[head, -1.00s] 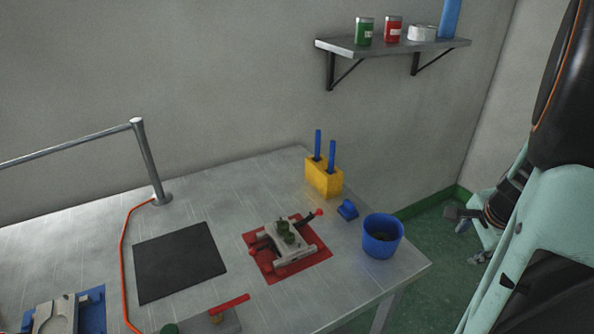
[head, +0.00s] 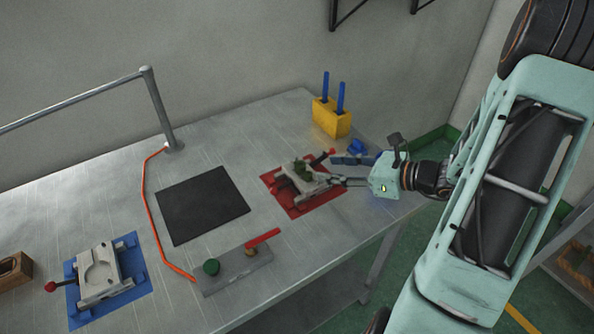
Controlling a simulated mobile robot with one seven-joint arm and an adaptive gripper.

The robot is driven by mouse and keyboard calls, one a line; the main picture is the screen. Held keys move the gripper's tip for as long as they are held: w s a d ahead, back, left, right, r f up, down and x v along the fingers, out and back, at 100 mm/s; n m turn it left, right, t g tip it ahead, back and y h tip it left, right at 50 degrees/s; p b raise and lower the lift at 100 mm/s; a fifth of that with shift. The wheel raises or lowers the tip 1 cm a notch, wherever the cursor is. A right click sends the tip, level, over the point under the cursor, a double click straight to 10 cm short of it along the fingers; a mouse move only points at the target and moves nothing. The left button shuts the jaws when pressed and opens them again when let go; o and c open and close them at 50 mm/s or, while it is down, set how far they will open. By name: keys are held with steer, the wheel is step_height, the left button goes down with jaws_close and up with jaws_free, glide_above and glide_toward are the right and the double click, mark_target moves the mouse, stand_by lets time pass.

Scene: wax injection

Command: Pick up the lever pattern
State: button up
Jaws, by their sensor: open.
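A small dark green piece (head: 302,172), which looks like the lever pattern, sits on the pale grey mold (head: 313,187) over a red mat (head: 295,206). The mold has a red-knobbed handle (head: 331,153). My gripper (head: 337,170) reaches in from the right, with its open fingers pointing left at the mold's right side. The fingertips are close to the green piece, and nothing shows between them. I cannot tell whether a finger touches the mold. The blue cup is mostly or wholly hidden behind my gripper.
A yellow block (head: 331,119) with blue-handled tools stands behind the mold, with a small blue item (head: 357,146) nearby. A black mat (head: 203,205) lies left. A fixture (head: 237,270) with a red bar is in front. Another mold (head: 98,272) sits on a blue mat (head: 135,265).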

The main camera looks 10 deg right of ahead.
mark_target(300, 164)
steer(key=x, duration=0.9)
steer(key=shift+w+f+p, duration=0.3)
steer(key=shift+w+p, duration=0.05)
steer(key=shift+w, duration=0.1)
steer(key=shift+d, duration=0.1)
steer(key=c, duration=1.1)
steer(key=shift+o, duration=0.2)
steer(key=shift+r, duration=0.1)
